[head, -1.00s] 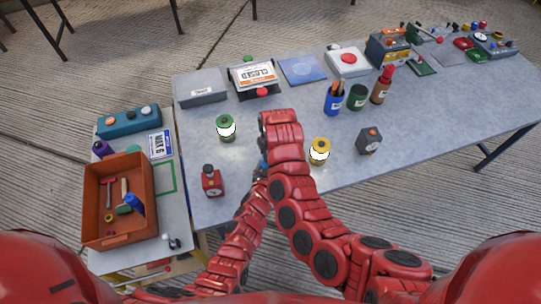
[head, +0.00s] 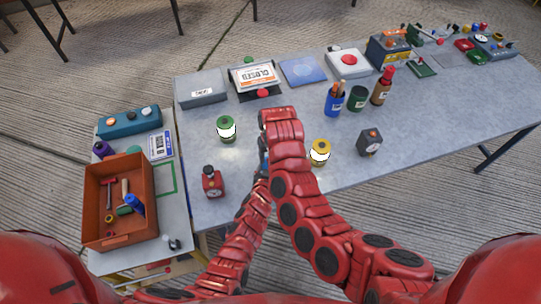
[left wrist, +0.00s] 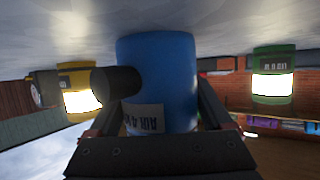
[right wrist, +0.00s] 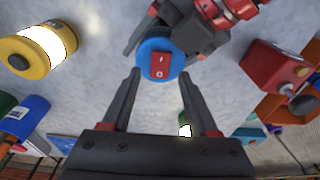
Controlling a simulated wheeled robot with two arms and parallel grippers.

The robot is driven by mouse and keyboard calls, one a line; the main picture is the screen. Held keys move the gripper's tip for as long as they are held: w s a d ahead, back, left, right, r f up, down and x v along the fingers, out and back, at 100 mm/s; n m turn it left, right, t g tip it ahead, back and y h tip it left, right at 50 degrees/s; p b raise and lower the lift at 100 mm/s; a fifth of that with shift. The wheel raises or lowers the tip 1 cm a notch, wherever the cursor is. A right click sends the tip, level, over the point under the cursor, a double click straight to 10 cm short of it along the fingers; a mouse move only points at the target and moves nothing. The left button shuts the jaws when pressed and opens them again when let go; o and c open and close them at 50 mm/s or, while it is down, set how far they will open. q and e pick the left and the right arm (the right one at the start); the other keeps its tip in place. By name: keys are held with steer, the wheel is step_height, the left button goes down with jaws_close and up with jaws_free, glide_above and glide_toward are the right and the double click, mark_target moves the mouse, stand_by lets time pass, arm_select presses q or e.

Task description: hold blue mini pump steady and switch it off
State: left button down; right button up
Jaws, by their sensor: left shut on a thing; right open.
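The blue mini pump (left wrist: 160,75) stands on the grey table, with a white label and a dark nozzle on its side in the left wrist view. My left gripper (left wrist: 155,125) is shut on its body. In the right wrist view the pump's round blue top (right wrist: 161,58) carries a red rocker switch (right wrist: 160,66) marked with a line and a circle. My right gripper (right wrist: 160,85) is open above the pump, its fingertips just short of the switch. In the head view my right arm (head: 282,130) hides nearly all of the pump.
A yellow pump (head: 320,151) stands to the right and a green one (head: 226,128) to the left. A red gauge box (head: 212,181) and a dark grey gauge box (head: 369,142) stand nearby. An orange crate (head: 113,240) of tools is at the left.

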step_height(320, 180, up, 12)
steer(key=s, duration=0.1)
steer(key=shift+s+d+f, duration=0.2)
steer(key=shift+s+d, duration=0.05)
steer(key=shift+d, duration=0.05)
arm_select(q)
jaws_free()
